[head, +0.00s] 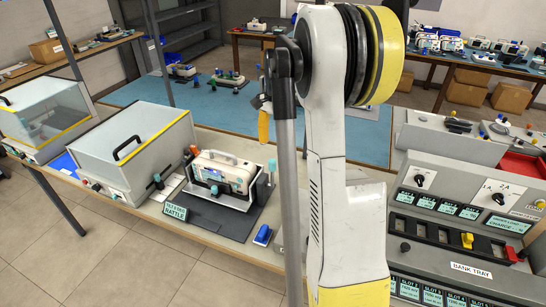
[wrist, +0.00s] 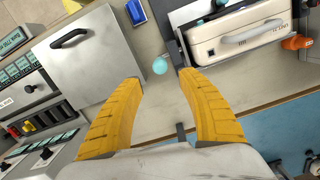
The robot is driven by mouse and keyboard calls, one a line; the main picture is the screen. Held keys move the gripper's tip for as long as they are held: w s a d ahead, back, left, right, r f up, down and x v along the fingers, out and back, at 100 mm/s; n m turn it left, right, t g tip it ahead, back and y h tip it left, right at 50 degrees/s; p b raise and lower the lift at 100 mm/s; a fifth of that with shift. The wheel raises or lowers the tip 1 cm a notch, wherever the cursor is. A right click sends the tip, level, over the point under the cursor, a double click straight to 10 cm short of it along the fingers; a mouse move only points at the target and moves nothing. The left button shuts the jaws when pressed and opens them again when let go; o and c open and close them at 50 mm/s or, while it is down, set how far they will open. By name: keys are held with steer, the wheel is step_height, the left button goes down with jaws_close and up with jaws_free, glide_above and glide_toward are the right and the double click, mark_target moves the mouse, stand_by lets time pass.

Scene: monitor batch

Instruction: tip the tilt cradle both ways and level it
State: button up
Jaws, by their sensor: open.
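The tilt cradle (head: 222,198) is a dark grey tray on the bench in the head view, behind a small teal-lettered sign (head: 175,211). A white monitor with a handle (head: 222,172) sits in it and looks about level. A teal ball knob (head: 271,166) stands at the cradle's right end. In the wrist view the monitor (wrist: 240,38) is at the top right, and the teal knob (wrist: 160,66) shows between the fingertips of my gripper (wrist: 160,77). My gripper is open, with no visible contact. In the head view my arm hides most of it.
A clear-lidded box (head: 130,145) stands left of the cradle. A grey panel cabinet (head: 465,215) with switches stands at the right. A blue object (head: 262,235) lies on the bench in front of the cradle. An orange knob (wrist: 296,43) is beyond the monitor.

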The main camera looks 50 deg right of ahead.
steer(key=shift+d+r, duration=0.15)
steer(key=shift+r, duration=1.85)
